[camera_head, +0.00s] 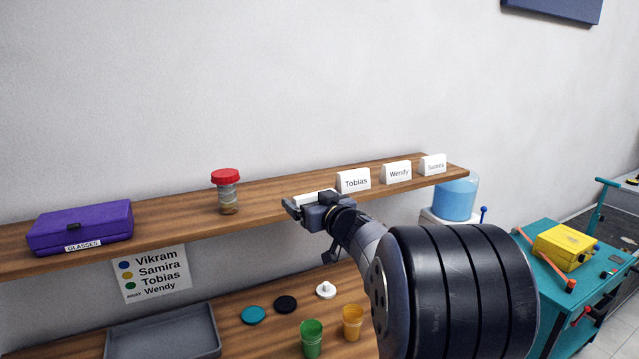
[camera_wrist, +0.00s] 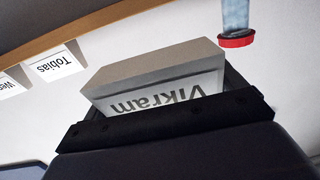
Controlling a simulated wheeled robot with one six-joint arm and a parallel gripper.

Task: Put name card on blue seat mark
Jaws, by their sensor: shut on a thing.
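My gripper (camera_head: 304,207) is shut on the white Vikram name card (camera_wrist: 160,75) at the upper shelf's front edge. The card's name reads upside down in the wrist view. In the head view, the gripper mostly hides the card, and I cannot tell whether it touches the shelf. The Tobias (camera_head: 354,180), Wendy (camera_head: 397,173) and Samira (camera_head: 433,165) cards stand in a row to the right. A wall sign (camera_head: 153,273) lists names beside coloured dots, with a blue dot beside Vikram. I see no clear blue seat mark.
The upper shelf (camera_head: 175,221) holds a purple glasses case (camera_head: 82,226) and a red-lidded jar (camera_head: 227,192). Below are a grey tray (camera_head: 165,335), a teal disc (camera_head: 253,315), a black disc (camera_head: 286,304), a green cup (camera_head: 311,338) and an orange cup (camera_head: 352,322). A teal cart (camera_head: 560,290) stands right.

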